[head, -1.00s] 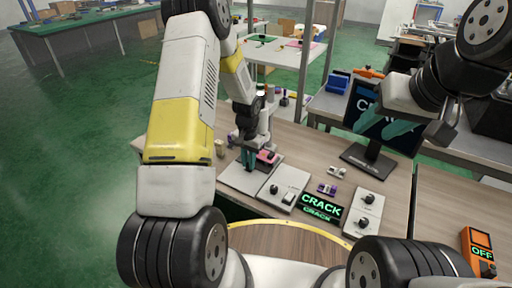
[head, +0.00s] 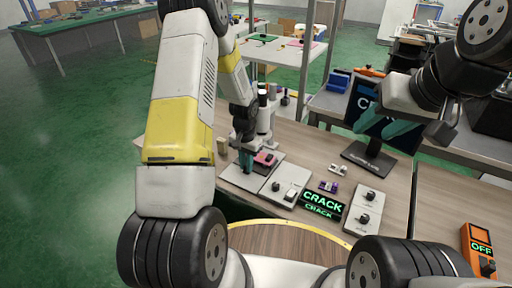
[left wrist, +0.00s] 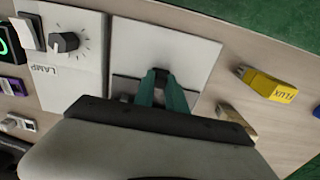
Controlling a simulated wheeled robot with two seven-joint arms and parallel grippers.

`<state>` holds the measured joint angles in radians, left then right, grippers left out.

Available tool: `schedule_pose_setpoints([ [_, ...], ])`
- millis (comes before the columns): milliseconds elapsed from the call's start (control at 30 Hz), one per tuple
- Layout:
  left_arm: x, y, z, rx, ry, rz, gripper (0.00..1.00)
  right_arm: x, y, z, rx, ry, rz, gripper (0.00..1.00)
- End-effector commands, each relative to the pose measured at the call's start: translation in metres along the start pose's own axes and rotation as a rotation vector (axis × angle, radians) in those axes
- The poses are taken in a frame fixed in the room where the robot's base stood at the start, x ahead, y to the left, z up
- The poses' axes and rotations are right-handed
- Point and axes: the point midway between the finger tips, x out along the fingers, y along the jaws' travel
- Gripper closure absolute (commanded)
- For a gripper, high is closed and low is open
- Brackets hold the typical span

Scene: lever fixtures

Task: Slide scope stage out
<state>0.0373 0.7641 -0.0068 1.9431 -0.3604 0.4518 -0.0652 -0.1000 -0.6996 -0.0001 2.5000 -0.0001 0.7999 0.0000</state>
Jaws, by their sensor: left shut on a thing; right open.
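The scope (head: 264,122) is a white upright instrument on the table, partly behind my left arm. Its stage, with a pink piece (head: 265,158) on it, sits low at the scope's front over a light grey base plate (head: 236,179). My left gripper (head: 246,161) points down at the front of the stage. In the left wrist view, its teal fingers (left wrist: 163,92) are shut on a small dark handle (left wrist: 157,76); the plate around it is partly hidden by the gripper body. My right gripper (head: 385,128) is open and empty in front of the monitor, above the table.
A lamp panel (left wrist: 70,65) with knob and switch lies beside the base plate. A CRACK display (head: 322,202), another knob panel (head: 367,205) and the monitor (head: 385,130) stand to the right. A yellow FLUX bottle (left wrist: 268,88) lies near the table edge.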

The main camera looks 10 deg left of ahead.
Motion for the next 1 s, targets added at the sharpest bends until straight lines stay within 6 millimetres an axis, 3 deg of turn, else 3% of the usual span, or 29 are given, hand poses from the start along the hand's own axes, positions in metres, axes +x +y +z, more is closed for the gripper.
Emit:
schedule_pose_setpoints([
  [200,-0.001,-0.001,0.055,-0.001,-0.003,-0.001,1.0,0.0,0.0,0.0,0.0,0.0,0.0,0.56],
  [300,-0.001,-0.001,0.07,-0.002,-0.001,-0.001,1.0,0.0,0.0,0.0,0.0,0.0,0.0,0.56],
  [700,0.0,-0.001,0.081,-0.002,-0.007,0.0,1.0,0.0,0.0,0.0,0.0,0.0,0.0,0.56],
  [733,0.0,-0.001,0.082,-0.002,-0.008,0.0,0.78,0.0,0.0,0.0,0.0,0.0,0.0,0.56],
  [800,0.0,-0.001,0.081,-0.002,-0.007,0.0,0.64,0.0,0.0,0.0,0.0,0.0,0.0,0.56],
  [1000,0.0,0.0,0.08,-0.001,-0.004,0.0,0.62,0.0,0.0,0.0,0.0,0.0,0.0,0.56],
])
